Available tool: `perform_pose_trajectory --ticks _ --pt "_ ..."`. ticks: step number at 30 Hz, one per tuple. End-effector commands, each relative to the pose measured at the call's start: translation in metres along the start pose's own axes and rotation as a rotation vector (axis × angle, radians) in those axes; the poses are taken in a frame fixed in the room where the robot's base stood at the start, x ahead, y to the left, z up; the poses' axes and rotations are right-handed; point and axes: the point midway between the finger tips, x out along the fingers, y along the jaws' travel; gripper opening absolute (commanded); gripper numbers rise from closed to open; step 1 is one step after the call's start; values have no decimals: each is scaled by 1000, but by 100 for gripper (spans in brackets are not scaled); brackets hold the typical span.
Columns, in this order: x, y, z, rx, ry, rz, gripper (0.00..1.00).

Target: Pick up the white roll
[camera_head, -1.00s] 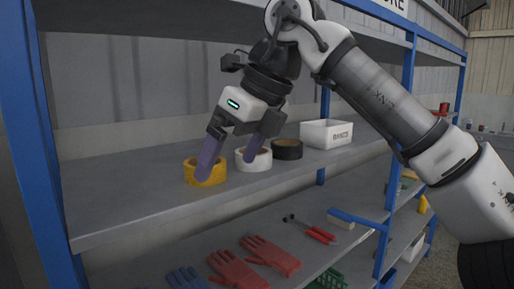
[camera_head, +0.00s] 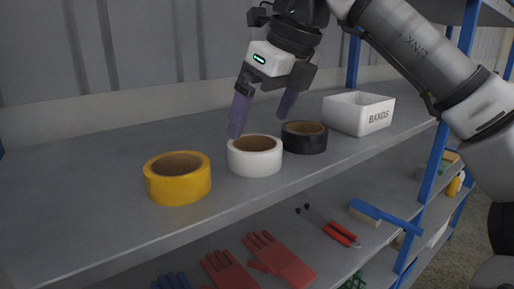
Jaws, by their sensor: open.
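The white roll (camera_head: 255,160) lies flat on the upper shelf, its hole facing up, between a yellow roll (camera_head: 178,183) on its left and a black roll (camera_head: 304,138) on its right. My gripper (camera_head: 262,124) is open above the white roll, its two purple fingers pointing down. The left finger's tip is near the roll's back left rim in the picture; the right finger's tip is above and to the right, near the black roll. Nothing is between the fingers. I cannot tell whether the left finger touches the roll.
A white box marked BANDS (camera_head: 358,113) stands right of the black roll. The upper shelf (camera_head: 90,165) is clear at the left. On the lower shelf are red gloves (camera_head: 280,260), red-handled pliers (camera_head: 340,234) and a blue-handled brush (camera_head: 385,216).

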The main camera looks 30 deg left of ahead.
Motion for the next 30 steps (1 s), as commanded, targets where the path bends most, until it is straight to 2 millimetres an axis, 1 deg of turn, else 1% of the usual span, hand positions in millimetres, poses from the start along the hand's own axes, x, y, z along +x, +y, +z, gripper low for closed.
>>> perform_pose_trajectory --ticks 5,12,15,23,30 --pt "16 2 -1 -3 1 2 100" --pt "48 6 -4 -2 1 2 100" --pt "57 6 -4 -2 1 2 100" --pt "60 6 -4 -1 0 1 100" --pt "60 6 -4 -1 0 0 69"
